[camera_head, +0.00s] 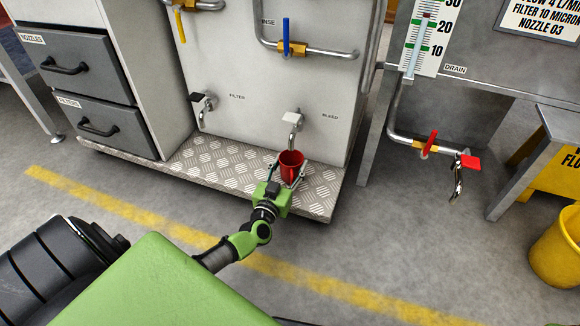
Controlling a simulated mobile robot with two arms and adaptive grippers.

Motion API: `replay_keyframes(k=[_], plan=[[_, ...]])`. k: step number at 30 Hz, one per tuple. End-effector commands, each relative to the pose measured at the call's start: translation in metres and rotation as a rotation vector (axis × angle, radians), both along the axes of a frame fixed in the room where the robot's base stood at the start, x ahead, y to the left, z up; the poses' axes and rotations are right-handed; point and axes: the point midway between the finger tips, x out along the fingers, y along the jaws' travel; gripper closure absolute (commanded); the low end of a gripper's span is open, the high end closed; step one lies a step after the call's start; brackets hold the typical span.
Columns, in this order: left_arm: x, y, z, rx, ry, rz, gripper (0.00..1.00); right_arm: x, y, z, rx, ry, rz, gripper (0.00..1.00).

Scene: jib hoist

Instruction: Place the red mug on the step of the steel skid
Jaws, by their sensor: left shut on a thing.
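The red mug (291,163) is upright over the right part of the diamond-plate step (215,162) of the steel skid. My left gripper (287,179) is shut on the mug, with its fingers on either side of it. The mug's base is partly hidden by the gripper, and I cannot tell whether it touches the step. The bleed tap (295,118) is on the skid panel just above and behind the mug. My right gripper is not in view.
The filter tap (202,103) juts from the panel to the left. Grey drawers (92,130) stand at the step's left end. A drain pipe with a red-handled valve (429,144) and a yellow bucket (558,248) are at right. The step's middle is clear.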

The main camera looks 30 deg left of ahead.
Motion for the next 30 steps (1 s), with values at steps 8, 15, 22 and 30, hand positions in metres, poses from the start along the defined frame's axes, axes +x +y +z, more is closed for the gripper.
replay_keyframes(k=[8, 15, 22, 30], plan=[[0.000, 0.000, -0.004, -0.001, 0.000, 0.001, 0.35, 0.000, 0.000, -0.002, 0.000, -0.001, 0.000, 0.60], [0.000, 0.000, -0.004, -0.001, 0.000, 0.000, 0.35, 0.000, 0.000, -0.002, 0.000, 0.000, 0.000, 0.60], [-0.012, -0.003, 0.001, -0.001, 0.005, 0.001, 0.35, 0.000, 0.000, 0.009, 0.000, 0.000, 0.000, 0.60], [-0.067, -0.017, 0.004, -0.001, 0.006, -0.001, 0.35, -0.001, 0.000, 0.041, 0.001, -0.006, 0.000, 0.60]])
